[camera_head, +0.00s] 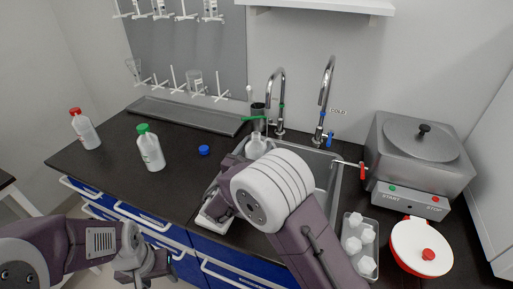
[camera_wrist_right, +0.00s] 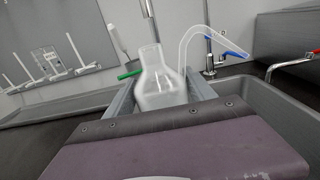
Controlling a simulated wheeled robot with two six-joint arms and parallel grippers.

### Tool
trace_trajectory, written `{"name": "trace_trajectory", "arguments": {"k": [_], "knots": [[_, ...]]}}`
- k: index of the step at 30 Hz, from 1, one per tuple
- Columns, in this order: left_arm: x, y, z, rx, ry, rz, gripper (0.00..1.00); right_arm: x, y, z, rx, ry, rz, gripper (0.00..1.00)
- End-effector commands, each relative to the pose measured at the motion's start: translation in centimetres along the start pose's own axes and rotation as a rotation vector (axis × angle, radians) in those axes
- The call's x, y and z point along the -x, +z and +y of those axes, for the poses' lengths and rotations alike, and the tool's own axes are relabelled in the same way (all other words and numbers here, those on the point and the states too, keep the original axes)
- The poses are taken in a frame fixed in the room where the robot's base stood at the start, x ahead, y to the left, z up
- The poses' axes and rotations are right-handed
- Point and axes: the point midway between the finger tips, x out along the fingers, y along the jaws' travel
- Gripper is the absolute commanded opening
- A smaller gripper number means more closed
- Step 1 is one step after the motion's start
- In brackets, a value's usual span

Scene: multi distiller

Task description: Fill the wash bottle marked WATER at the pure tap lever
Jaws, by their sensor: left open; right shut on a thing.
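An open-topped translucent white bottle (camera_head: 256,147) is over the sink, below the left tap (camera_head: 279,98) with the green lever (camera_head: 252,118). In the right wrist view the bottle (camera_wrist_right: 160,72) is upright, with a clear bent tube (camera_wrist_right: 190,48) beside its neck. My right gripper (camera_wrist_right: 162,100) is shut on its body; in the head view my arm hides the fingers. Its marking and water level cannot be read. A loose blue cap (camera_head: 203,150) lies on the counter. My left gripper (camera_head: 160,264) is open and empty, low in front of the blue drawers.
A green-capped bottle (camera_head: 150,150) and red-capped bottle (camera_head: 85,130) stand on the left counter. The COLD tap (camera_head: 325,100) stands right of the green-levered tap.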

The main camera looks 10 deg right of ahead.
Motion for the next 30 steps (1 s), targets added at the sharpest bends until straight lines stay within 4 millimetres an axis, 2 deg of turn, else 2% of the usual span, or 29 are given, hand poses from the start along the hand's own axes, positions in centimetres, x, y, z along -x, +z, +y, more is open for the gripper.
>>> {"name": "trace_trajectory", "arguments": {"k": [5, 21, 30], "knots": [[0.2, 0.0, 0.0, 0.0, 0.0, 0.0, 0.54, -0.7, 0.2, 0.0, -0.001, -0.002, -0.002, 0.28], [0.5, -0.1, 0.0, 0.0, 0.0, 0.0, 0.54, -5.8, 0.2, 0.0, -0.002, -0.002, -0.002, 0.28], [0.7, -0.1, 0.0, 0.0, 0.0, 0.0, 0.54, -7.4, 0.2, 0.0, -0.001, -0.001, -0.001, 0.28]]}}
